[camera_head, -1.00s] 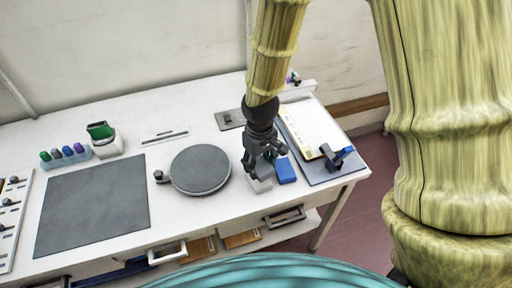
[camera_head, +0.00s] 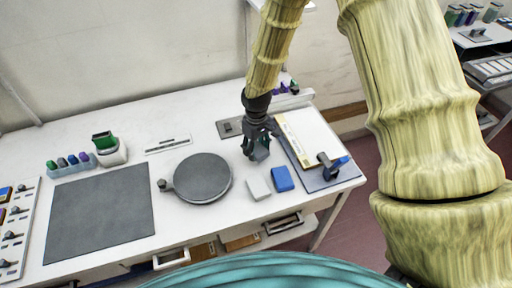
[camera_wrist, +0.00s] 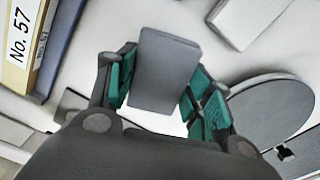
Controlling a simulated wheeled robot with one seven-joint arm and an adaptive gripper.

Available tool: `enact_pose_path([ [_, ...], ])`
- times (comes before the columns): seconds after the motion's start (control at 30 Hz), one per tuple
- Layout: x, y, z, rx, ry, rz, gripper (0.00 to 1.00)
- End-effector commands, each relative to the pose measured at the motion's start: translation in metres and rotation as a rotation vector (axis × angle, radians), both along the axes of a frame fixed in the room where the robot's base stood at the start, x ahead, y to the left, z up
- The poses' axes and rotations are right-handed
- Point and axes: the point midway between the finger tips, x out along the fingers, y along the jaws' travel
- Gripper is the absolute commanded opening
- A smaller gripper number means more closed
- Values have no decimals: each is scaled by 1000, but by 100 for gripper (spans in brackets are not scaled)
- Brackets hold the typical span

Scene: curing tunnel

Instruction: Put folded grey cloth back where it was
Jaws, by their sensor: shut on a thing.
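The folded grey cloth (camera_wrist: 165,70) is a flat grey block shape held between the green finger pads in the wrist view. In the head view it shows as a small grey piece (camera_head: 261,155) below the fingers. My gripper (camera_head: 256,150) is shut on it, over the white table (camera_head: 130,255) between the round dark disc and the document board. Whether the cloth touches the table is hard to tell. The cloth's gripped sides are partly hidden by the pads.
A white block (camera_head: 258,189) and a blue block (camera_head: 282,179) lie in front of my gripper. The round disc (camera_head: 203,178) is to the left, the board with a yellow-edged paper (camera_head: 310,140) to the right. A grey plate (camera_head: 230,127) lies behind.

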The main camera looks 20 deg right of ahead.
Motion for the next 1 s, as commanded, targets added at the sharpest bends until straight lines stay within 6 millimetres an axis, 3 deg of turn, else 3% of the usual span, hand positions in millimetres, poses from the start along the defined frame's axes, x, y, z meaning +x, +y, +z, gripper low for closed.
enact_pose_path([
  [0.23, 17, -3, 0, 2, -1, -1, 29],
  [0.6, 15, -3, -32, 0, 1, 1, 29],
  [1.0, 15, -3, -38, 0, 0, 0, 29],
])
